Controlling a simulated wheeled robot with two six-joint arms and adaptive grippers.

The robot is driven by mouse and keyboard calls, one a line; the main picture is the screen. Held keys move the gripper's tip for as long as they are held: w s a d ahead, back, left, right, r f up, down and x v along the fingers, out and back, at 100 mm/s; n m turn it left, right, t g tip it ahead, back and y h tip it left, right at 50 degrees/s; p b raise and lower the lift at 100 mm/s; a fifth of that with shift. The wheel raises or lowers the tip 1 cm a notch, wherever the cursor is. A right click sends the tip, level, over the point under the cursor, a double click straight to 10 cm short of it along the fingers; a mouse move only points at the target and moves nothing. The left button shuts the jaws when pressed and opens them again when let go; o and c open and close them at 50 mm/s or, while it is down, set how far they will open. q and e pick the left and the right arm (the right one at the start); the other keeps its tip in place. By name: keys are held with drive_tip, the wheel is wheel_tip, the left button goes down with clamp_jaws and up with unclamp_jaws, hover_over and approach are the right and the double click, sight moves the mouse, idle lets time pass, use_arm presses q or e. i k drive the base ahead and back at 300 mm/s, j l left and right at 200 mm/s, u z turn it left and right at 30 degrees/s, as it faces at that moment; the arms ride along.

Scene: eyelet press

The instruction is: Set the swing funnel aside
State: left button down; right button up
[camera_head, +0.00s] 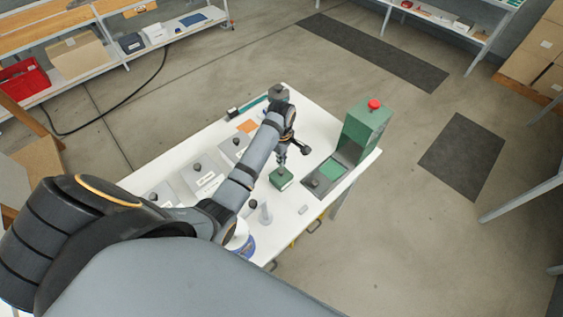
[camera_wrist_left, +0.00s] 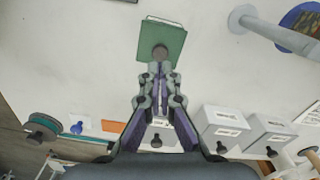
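A green block (camera_head: 281,178) with a dark round knob on top is beside the green press on the white table. It matches the press in colour and looks like the swing funnel, though I see no clear funnel shape. In the left wrist view the green block (camera_wrist_left: 150,38) has its knob right at my fingertips. My left gripper (camera_head: 282,163) is above the block, its fingers (camera_wrist_left: 160,68) drawn close together and apparently shut on the knob. I cannot tell whether the block touches the table. The green press (camera_head: 367,127) with a red button stands to the right. My right gripper is out of view.
The white table (camera_head: 317,118) has several grey bins (camera_head: 203,178) along its left side. A small grey piece (camera_head: 304,210) lies right of the cone.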

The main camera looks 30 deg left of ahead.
sight(240, 237)
drive_tip(key=k+l, duration=0.1)
drive_tip(key=l, duration=0.3)
drive_tip(key=k+l, duration=0.1)
drive_tip(key=l, duration=0.3)
drive_tip(key=k+l, duration=0.1)
drive_tip(key=l, duration=0.3)
